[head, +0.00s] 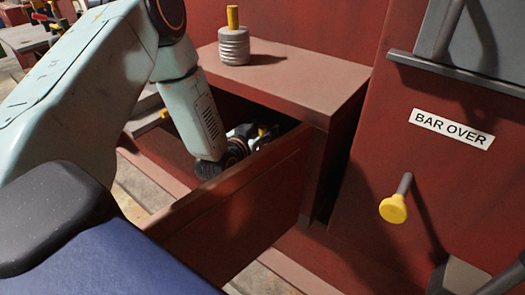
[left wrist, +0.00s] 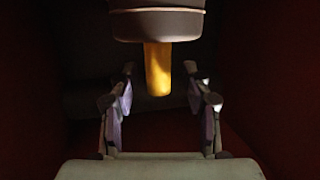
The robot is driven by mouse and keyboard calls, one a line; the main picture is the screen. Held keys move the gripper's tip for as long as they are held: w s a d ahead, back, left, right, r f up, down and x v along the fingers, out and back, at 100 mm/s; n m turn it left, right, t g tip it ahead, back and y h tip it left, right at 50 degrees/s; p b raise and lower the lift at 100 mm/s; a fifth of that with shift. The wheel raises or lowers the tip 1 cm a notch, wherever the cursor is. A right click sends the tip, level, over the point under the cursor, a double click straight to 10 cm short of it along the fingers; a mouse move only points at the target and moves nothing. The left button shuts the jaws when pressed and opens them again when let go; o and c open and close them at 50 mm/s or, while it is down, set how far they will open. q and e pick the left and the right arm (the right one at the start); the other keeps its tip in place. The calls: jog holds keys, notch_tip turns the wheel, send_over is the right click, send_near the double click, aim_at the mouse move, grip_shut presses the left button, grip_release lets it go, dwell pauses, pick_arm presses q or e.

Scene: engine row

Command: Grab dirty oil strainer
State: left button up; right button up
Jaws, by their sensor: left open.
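My left gripper (head: 262,134) reaches down into the open drawer of the red cabinet, and the drawer's front panel partly hides it. In the left wrist view my left gripper (left wrist: 160,100) is open, with its fingers spread. A dark grey strainer (left wrist: 158,22) with a yellow handle (left wrist: 158,70) is ahead of it. The handle points toward the gripper and its end lies between the fingertips, with a gap on both sides. The strainer's far part is cut off by the frame. A lighter ribbed grey strainer (head: 234,46) with a yellow handle stands upright on the cabinet top.
The red drawer (head: 235,220) stands pulled out, its walls close around my gripper. The cabinet top (head: 300,75) is mostly clear. At right, a red panel has a "BAR OVER" label (head: 452,129) and a protruding lever with a yellow knob (head: 393,209).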

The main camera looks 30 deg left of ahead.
pick_arm(q)
jog(key=shift+s+d+r, duration=0.15)
jog(key=shift+r, duration=0.05)
jog(key=c, duration=0.5)
jog(key=shift+f, duration=0.1)
jog(key=c, duration=0.3)
grip_shut()
